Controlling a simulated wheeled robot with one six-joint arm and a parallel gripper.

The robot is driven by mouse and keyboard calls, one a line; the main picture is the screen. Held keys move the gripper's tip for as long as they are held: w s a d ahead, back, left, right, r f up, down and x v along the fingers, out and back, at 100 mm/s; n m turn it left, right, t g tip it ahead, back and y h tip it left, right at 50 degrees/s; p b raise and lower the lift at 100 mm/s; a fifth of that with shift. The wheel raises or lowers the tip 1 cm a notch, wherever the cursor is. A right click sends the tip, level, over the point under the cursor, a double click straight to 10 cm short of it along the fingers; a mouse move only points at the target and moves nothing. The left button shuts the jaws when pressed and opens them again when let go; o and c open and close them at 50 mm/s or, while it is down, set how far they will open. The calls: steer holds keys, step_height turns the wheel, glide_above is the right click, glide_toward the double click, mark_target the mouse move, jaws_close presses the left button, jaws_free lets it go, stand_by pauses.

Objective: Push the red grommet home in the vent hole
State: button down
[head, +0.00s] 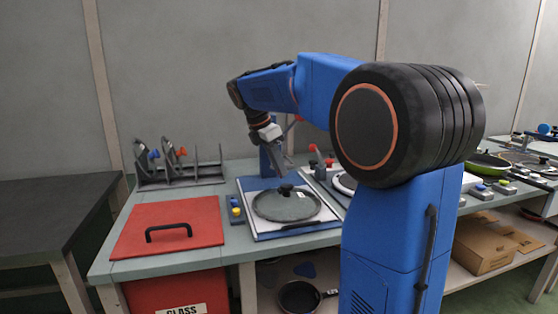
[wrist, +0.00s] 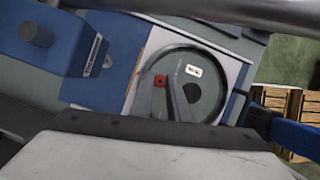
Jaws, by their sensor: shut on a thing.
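The glass pan lid (head: 268,207) with a black knob (head: 286,190) lies flat on a white board with a blue frame. In the wrist view the lid (wrist: 207,108) shows its dark knob (wrist: 192,89) and a white label. My gripper (head: 286,163) points down above the far side of the lid. The red grommet (wrist: 160,80) shows in the wrist view at the fingertips of my gripper (wrist: 163,84), which is shut on it. I cannot tell whether the grommet touches the lid. The vent hole cannot be made out.
A red bin lid (head: 190,215) with a black handle is left of the board. A rack (head: 180,176) holding lids stands at the back left. A blue post (head: 268,160) stands behind the board.

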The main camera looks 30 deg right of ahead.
mark_target(279, 189)
steer(key=shift+f, duration=1.15)
steer(key=shift+f, duration=1.15)
stand_by(0.7)
steer(key=c, duration=1.6)
jaws_free()
steer(key=v, duration=1.7)
steer(key=shift+a+r, duration=0.1)
steer(key=shift+r, duration=0.2)
